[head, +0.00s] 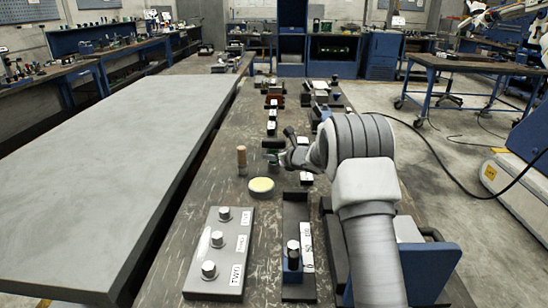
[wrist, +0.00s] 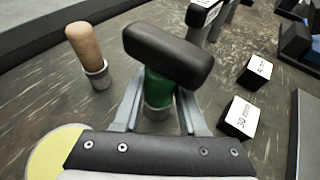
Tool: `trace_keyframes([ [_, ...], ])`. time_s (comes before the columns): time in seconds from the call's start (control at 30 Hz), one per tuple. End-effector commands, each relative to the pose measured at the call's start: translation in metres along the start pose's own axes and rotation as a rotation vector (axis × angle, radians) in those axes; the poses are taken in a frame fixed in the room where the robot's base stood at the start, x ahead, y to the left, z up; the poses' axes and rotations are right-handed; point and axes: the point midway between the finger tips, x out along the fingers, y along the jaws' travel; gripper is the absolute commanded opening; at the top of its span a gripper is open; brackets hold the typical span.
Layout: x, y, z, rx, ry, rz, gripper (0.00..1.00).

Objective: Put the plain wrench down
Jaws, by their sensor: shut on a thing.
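The plain wrench (wrist: 170,53) shows in the wrist view as a thick black bar across the top of a short green shaft, with a pale grey collar low down. My gripper (wrist: 160,98) is shut on it, a finger on each side of the green shaft. The fingers hide part of the shaft, and I cannot tell whether its foot touches the bench. In the head view my gripper (head: 279,157) is over the dark bench (head: 205,175), right of a wooden-handled tool (head: 241,156); the wrench is too small there to make out clearly.
A yellow disc (head: 261,185) lies near my gripper. White-labelled blocks (wrist: 240,117) stand to the right in the wrist view. A grey knob panel (head: 219,255) and a dark labelled stand (head: 295,250) are nearer. Small items line the bench beyond. A bare grey table (head: 110,170) is at left.

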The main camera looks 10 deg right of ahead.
Motion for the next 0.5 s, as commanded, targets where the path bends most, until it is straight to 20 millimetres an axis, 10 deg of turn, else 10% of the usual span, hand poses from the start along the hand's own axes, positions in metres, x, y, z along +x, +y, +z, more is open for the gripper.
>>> trace_keyframes([
  [0.2, 0.0013, -0.0002, -0.0024, -0.001, -0.003, 0.0, 0.0],
  [0.23, 0.0011, -0.0003, -0.0032, -0.001, 0.001, 0.0, 0.45],
  [0.37, 0.0009, -0.0003, -0.0028, 0.0, 0.001, 0.0, 0.68],
  [0.5, 0.0009, -0.0002, -0.0028, 0.0, 0.001, 0.0, 0.71],
])
